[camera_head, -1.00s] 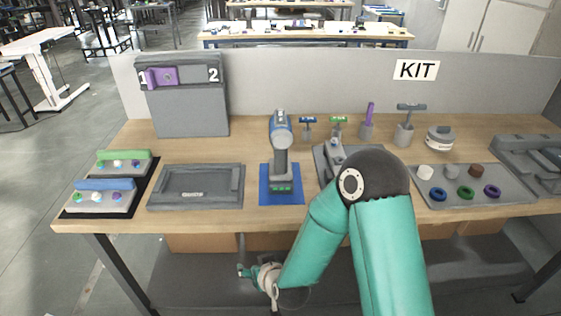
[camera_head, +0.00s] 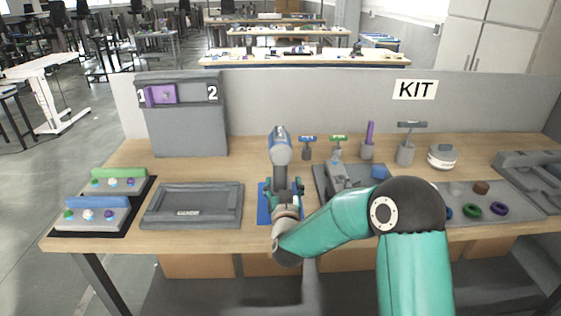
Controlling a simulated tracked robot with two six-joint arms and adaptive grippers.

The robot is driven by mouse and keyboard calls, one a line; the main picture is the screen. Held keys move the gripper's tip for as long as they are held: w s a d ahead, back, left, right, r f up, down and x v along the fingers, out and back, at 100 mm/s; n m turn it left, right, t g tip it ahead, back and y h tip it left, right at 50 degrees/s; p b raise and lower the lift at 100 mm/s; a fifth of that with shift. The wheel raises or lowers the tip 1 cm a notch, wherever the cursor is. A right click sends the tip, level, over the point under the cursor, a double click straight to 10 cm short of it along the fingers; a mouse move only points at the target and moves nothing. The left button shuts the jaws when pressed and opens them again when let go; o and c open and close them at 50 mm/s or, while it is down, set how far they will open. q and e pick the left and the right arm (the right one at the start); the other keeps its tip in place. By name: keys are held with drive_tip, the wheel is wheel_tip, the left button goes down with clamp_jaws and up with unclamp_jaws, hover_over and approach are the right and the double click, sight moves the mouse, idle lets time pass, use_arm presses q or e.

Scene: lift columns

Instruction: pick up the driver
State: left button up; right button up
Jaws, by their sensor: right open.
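The driver (camera_head: 280,150) stands upright on a blue mat (camera_head: 264,213) near the middle of the table. It has a blue and grey head on top and a dark grey handle below. My right gripper (camera_head: 284,187) is in front of the driver's lower handle, with its teal fingers apart on either side of it in the picture. The gripper hides the driver's base and much of the mat. I cannot tell whether the fingers touch the handle. My left gripper does not show.
A grey tray (camera_head: 192,224) lies left of the mat. A grey fixture (camera_head: 322,180) stands close on the right, partly behind my right arm. Small tools in holders (camera_head: 405,153) stand behind. A grey panel (camera_head: 186,120) marked 1 and 2 stands at the back left.

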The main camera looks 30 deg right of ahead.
sight(280, 178)
drive_tip(key=x, duration=0.1)
drive_tip(key=p+x, duration=0.1)
drive_tip(key=x, duration=0.1)
drive_tip(key=p+x, duration=0.1)
drive_tip(key=x, duration=0.1)
drive_tip(key=shift+w+a+r, duration=0.15)
drive_tip(key=shift+w+a, duration=0.05)
drive_tip(key=shift+a, duration=0.1)
drive_tip(key=shift+w+d, duration=0.3)
drive_tip(key=shift+w, duration=0.15)
clamp_jaws()
drive_tip(key=shift+r, duration=0.1)
